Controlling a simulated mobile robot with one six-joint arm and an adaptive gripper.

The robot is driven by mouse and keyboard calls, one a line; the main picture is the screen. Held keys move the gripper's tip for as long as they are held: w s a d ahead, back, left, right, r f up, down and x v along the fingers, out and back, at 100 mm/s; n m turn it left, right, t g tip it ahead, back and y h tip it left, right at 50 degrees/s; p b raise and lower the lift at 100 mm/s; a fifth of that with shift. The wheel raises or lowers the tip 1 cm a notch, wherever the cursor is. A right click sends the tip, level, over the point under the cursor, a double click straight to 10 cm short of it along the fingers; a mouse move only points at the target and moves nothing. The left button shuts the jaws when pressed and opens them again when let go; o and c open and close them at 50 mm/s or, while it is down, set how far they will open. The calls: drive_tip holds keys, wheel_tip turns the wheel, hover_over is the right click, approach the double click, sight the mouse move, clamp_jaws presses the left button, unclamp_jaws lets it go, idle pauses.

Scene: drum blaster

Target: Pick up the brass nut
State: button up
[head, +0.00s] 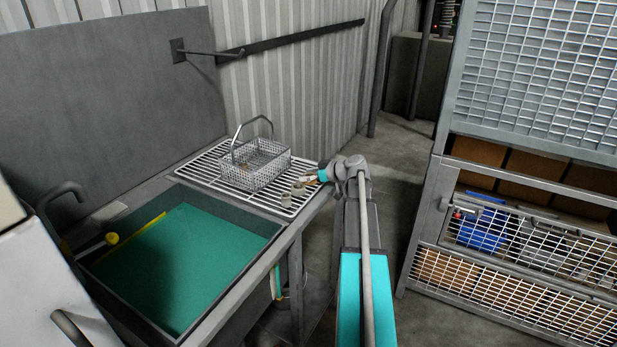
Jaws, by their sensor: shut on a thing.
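My gripper (318,176) is at the right edge of the white wire rack, low over it, reaching in from the right. It is shut on a small brass-coloured piece (310,173), which I take to be the brass nut; it is tiny here and partly hidden by the fingers. Whether it still touches the rack I cannot tell. Small dull beige pieces (298,188) stand on the rack just left of and below the gripper.
A wire basket (255,165) with a raised handle stands on the white rack (207,165), left of my gripper. A sink-like basin with green liquid (180,270) lies in front. A mesh cage (530,200) stands to the right, with open floor between.

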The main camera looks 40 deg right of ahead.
drive_tip(key=shift+r, duration=0.2)
wheel_tip(320, 180, up, 2)
drive_tip(key=shift+p, duration=1.15)
drive_tip(key=s+a+r+p, duration=0.6)
drive_tip(key=s+r+p, duration=0.4)
drive_tip(key=s, duration=0.2)
drive_tip(key=shift+s+r+p, duration=0.3)
drive_tip(key=shift+w+a, duration=0.15)
